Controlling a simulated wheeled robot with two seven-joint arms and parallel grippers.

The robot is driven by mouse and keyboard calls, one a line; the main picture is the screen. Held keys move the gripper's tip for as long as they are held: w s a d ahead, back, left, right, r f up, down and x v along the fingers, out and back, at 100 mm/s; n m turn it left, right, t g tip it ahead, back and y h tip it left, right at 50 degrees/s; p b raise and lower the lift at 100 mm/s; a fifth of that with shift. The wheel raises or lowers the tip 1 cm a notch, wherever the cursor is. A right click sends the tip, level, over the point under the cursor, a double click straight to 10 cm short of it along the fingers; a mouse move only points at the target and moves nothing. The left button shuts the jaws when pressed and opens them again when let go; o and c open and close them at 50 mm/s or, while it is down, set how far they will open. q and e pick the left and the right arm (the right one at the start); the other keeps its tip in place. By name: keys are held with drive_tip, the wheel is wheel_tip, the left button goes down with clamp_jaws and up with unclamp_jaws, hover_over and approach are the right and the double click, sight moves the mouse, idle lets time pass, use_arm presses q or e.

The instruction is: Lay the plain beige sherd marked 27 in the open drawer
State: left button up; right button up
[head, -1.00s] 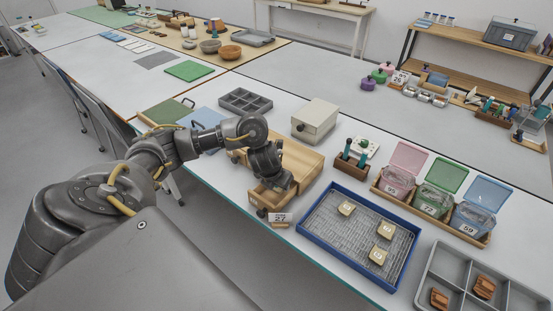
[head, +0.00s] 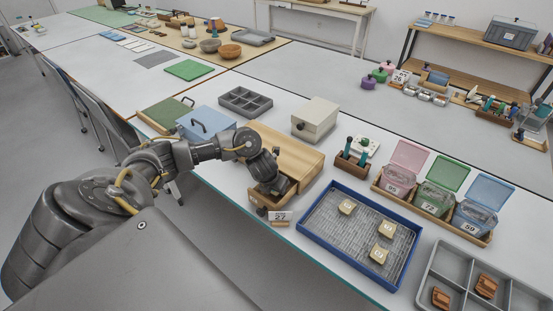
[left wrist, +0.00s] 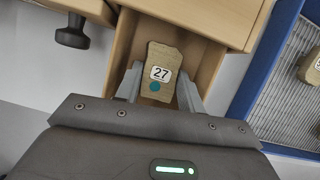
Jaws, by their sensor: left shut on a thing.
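The beige sherd marked 27 (left wrist: 163,62) carries a white number label and a teal dot. In the left wrist view it lies between the fingers of my left gripper (left wrist: 160,88), which is shut on it. Sherd and fingers are between the side walls of the open wooden drawer (left wrist: 208,64); I cannot tell whether the sherd touches the drawer floor. In the head view my left gripper (head: 270,188) reaches down into the drawer (head: 257,200) and hides the sherd. My right gripper is not in view.
The drawer belongs to a wooden cabinet (head: 290,147), with a 27 card (head: 279,217) at its front. A blue-rimmed tray (head: 305,232) with beige sherds stands close on the right. A black knob (left wrist: 72,32) shows left in the wrist view.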

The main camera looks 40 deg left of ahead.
use_arm(q)
drive_tip(key=o, duration=0.7)
drive_tip(key=shift+f, duration=0.1)
drive_tip(key=p+v, duration=0.3)
drive_tip(key=v, duration=0.9)
drive_tip(key=shift+p, duration=0.3)
